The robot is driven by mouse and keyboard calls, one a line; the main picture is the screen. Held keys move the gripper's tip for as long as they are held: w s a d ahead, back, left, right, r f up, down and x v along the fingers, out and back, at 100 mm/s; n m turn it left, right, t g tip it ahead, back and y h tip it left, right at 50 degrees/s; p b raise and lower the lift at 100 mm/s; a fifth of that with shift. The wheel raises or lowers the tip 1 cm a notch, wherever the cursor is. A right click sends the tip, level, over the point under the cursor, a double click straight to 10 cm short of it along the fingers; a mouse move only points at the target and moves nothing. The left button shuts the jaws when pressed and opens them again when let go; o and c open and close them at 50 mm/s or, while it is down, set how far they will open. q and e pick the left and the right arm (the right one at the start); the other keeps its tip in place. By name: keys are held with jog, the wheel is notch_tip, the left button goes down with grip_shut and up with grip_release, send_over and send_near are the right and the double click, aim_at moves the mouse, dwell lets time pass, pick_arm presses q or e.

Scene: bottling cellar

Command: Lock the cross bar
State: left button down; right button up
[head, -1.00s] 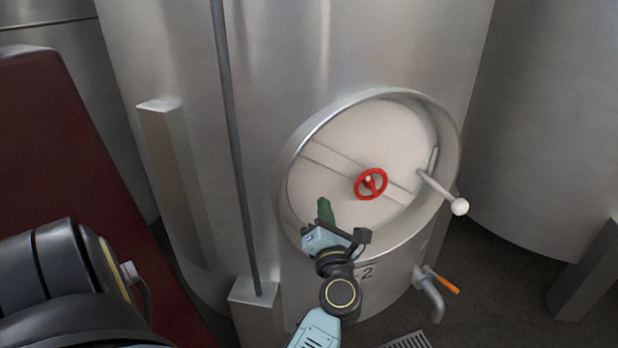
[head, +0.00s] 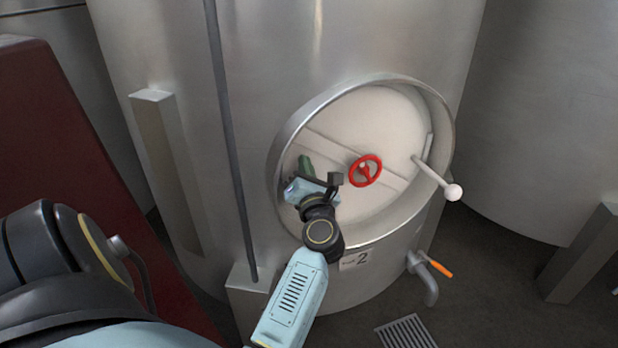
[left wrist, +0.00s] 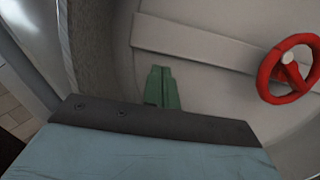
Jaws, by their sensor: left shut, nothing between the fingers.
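The cross bar (head: 325,148) is a flat pale bar running slantwise across the round hatch door (head: 385,115) of a steel tank. A red handwheel (head: 366,170) sits at its middle, and both also show in the left wrist view, the bar (left wrist: 190,42) and the wheel (left wrist: 290,68). A lever with a white ball knob (head: 453,192) sticks out at the hatch's right side. My left gripper (head: 304,162) has green fingers, shut and empty, in front of the door's left part, just below the bar and left of the wheel. In the left wrist view its fingertips (left wrist: 162,72) appear close under the bar; contact cannot be told.
The raised steel rim (head: 277,165) surrounds the hatch. A thin vertical pipe (head: 229,130) stands to its left. An orange-handled tap (head: 440,268) juts out below right, above a floor grate (head: 407,333). A dark red panel (head: 60,140) stands at the far left.

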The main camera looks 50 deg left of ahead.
pick_arm(q)
jog(key=shift+x, duration=1.2)
pick_arm(e)
jog(key=shift+a, duration=0.45)
jog(key=shift+r, duration=0.1)
